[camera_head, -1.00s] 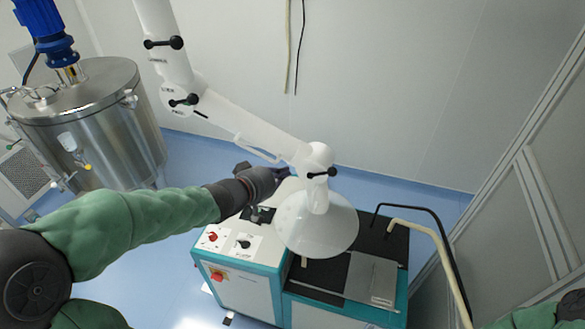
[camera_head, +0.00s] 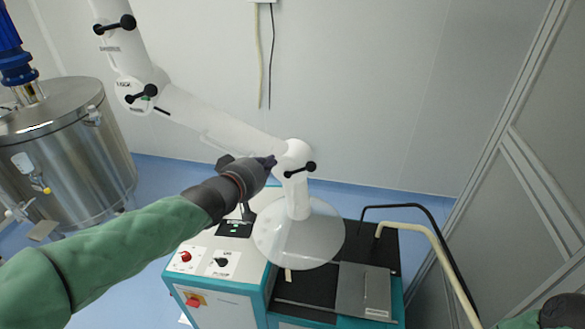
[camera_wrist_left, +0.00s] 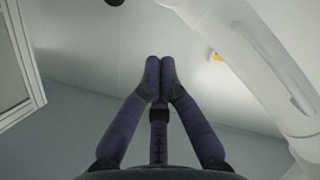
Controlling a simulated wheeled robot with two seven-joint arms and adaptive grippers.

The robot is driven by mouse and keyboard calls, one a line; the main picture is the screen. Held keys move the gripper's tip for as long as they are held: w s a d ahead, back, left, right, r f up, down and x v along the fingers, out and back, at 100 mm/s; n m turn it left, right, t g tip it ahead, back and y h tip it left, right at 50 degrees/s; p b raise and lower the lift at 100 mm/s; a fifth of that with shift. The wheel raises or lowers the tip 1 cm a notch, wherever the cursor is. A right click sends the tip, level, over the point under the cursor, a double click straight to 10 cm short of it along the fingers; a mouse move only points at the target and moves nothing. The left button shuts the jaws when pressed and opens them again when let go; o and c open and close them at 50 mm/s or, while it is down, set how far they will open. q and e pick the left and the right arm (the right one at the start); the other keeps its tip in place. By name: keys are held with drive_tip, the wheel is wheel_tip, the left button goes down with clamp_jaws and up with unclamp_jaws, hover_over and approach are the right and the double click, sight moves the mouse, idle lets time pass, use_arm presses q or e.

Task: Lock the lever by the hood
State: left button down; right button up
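The clear round hood (camera_head: 299,246) hangs at the end of a white jointed extraction arm (camera_head: 225,120), above the machine.
Two more black levers (camera_head: 115,25) (camera_head: 141,97) sit higher on the white arm. The machine (camera_head: 222,308) stands below with red and black knobs. A steel tank (camera_head: 65,160) is at left. A bent pipe handle (camera_head: 440,255) and a wall panel are at right.

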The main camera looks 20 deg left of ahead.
use_arm(q)
drive_tip(key=p, duration=0.2)
hover_over(300, 171)
drive_tip(key=s+a, duration=0.2)
drive_tip(key=a, duration=0.2)
wheel_tip(300, 171, down, 3)
drive_tip(key=shift+w+d+f+p, duration=0.15)
drive_tip(key=shift+d+f, duration=0.5)
drive_tip(key=shift+f, duration=0.05)
drive_tip(key=shift+w+d+f+p, duration=0.1)
drive_tip(key=shift+d+f+p, duration=0.05)
drive_tip(key=shift+d+f, duration=0.55)
use_arm(e)
drive_tip(key=shift+r, duration=1.2)
use_arm(q)
drive_tip(key=d+f+b, duration=0.1)
drive_tip(key=b, duration=0.3)
drive_tip(key=shift+d+f, duration=0.15)
drive_tip(key=shift+f, duration=0.05)
use_arm(e)
drive_tip(key=f, duration=0.2)
drive_tip(key=d+f, duration=0.1)
drive_tip(key=f, duration=0.1)
drive_tip(key=shift+w+d, duration=0.1)
drive_tip(key=shift+w, duration=0.05)
